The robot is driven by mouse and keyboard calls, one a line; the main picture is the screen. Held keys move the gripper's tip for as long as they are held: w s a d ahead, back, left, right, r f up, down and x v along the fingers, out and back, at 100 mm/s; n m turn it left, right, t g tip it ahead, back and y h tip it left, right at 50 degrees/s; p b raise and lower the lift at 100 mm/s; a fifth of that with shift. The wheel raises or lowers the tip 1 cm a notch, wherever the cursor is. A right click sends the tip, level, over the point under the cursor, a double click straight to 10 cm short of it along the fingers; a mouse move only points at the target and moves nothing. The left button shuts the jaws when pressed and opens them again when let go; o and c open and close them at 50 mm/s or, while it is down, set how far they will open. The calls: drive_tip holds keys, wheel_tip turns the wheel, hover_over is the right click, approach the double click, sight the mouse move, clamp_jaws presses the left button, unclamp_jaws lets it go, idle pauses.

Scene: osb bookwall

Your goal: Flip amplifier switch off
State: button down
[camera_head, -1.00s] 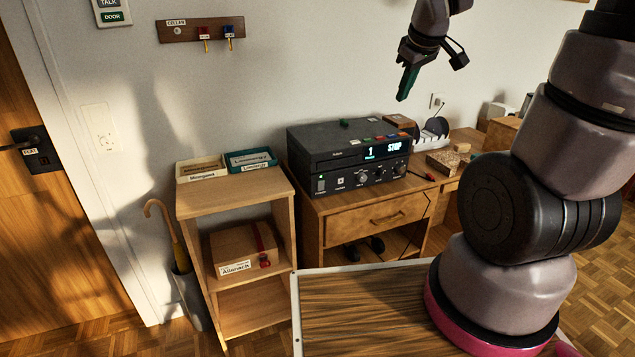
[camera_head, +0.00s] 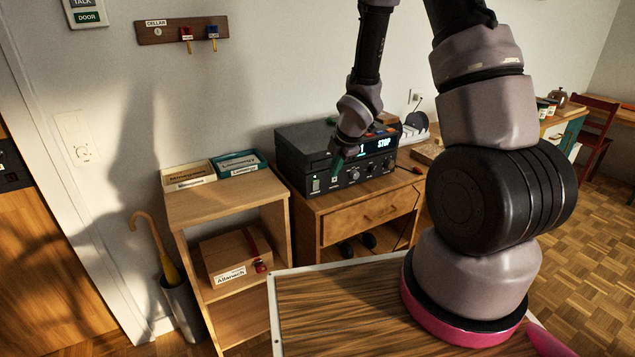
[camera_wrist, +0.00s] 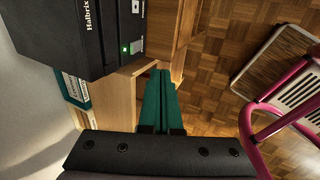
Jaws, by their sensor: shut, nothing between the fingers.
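The amplifier (camera_head: 300,158) is a black unit on the wooden cabinet, with knobs along its front and a display partly showing "STOP". A pale switch (camera_head: 315,185) sits at the left end of its lower front. In the wrist view the amplifier (camera_wrist: 60,40) is at top left, labelled "Halbrix". The switch (camera_wrist: 137,46) there has a lit green light beside it. My gripper (camera_head: 335,178) has green fingers, shut and empty, in front of the amplifier, right of the switch. In the wrist view my gripper (camera_wrist: 160,74) points past the amplifier's front; I cannot tell whether it touches.
A low shelf (camera_head: 215,200) with two labelled boxes on top stands left of the cabinet (camera_head: 355,222). A cardboard box (camera_head: 232,255) sits inside it. An umbrella stand (camera_head: 182,308) is further left.

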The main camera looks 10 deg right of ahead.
sight(317, 186)
drive_tip(key=shift+f, duration=0.1)
drive_tip(key=w+f, duration=0.2)
drive_tip(key=w+a+f, duration=0.1)
drive_tip(key=w+f, duration=0.1)
drive_tip(key=f, duration=0.1)
drive_tip(key=w+a+f, duration=0.1)
drive_tip(key=w+f, duration=0.2)
drive_tip(key=shift+a+f, duration=0.15)
drive_tip(key=shift+f, duration=0.1)
drive_tip(key=shift+w+a, duration=0.1)
drive_tip(key=shift+w, duration=0.3)
drive_tip(key=shift+r, duration=0.1)
drive_tip(key=shift+w+a+r, duration=0.1)
drive_tip(key=shift+w+a, duration=0.05)
drive_tip(key=shift+w, duration=0.2)
drive_tip(key=shift+r, duration=0.1)
